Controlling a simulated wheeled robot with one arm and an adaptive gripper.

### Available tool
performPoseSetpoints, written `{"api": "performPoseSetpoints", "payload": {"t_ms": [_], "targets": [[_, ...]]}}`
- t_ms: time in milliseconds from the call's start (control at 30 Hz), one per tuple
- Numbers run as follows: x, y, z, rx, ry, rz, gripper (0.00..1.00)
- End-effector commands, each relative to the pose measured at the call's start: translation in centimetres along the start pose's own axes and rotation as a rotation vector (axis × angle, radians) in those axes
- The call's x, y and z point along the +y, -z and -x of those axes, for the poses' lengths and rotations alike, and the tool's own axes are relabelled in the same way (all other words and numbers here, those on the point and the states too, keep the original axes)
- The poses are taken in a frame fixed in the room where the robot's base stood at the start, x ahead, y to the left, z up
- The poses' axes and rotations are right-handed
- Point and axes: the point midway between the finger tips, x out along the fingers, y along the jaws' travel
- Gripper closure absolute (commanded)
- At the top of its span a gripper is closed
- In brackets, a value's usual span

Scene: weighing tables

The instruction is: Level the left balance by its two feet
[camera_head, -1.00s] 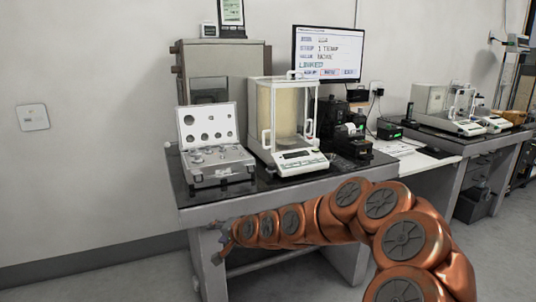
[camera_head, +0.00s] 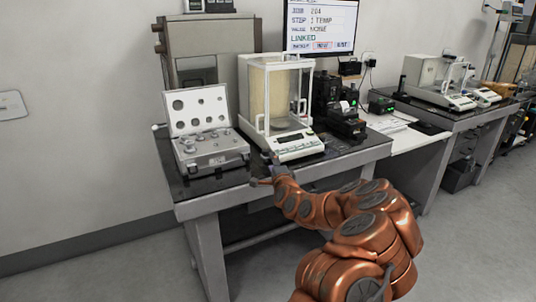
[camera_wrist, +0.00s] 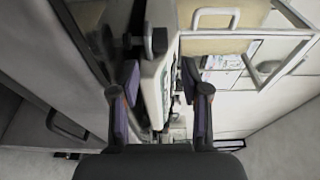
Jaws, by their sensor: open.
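The left balance (camera_head: 282,95) stands on the dark-topped table, with a tall glass draft shield and a white front panel with keys (camera_head: 298,146). My gripper (camera_head: 265,172) is at the table's front edge, just in front of and below the balance's front left corner. In the wrist view my gripper (camera_wrist: 162,95) is open, its two dark fingers apart, with the balance's white base (camera_wrist: 152,80) beyond and between them. A dark round knob (camera_wrist: 155,42) beside the base looks like a foot; it is ahead of the fingers and not gripped. I cannot make out the other foot.
An open weight case (camera_head: 212,155) sits left of the balance on the table (camera_head: 200,205). Black devices (camera_head: 345,122) stand at its right, and a monitor (camera_head: 320,27) behind. Another balance (camera_head: 445,90) is on the far right table. The floor in front is clear.

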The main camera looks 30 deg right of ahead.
Motion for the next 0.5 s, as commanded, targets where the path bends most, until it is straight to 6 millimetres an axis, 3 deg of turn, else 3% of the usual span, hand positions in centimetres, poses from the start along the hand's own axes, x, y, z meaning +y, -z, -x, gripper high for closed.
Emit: {"api": "performPoseSetpoints", "payload": {"t_ms": [500], "targets": [[0.0,-0.3,-4.7,-0.003,0.000,0.004,0.54]]}}
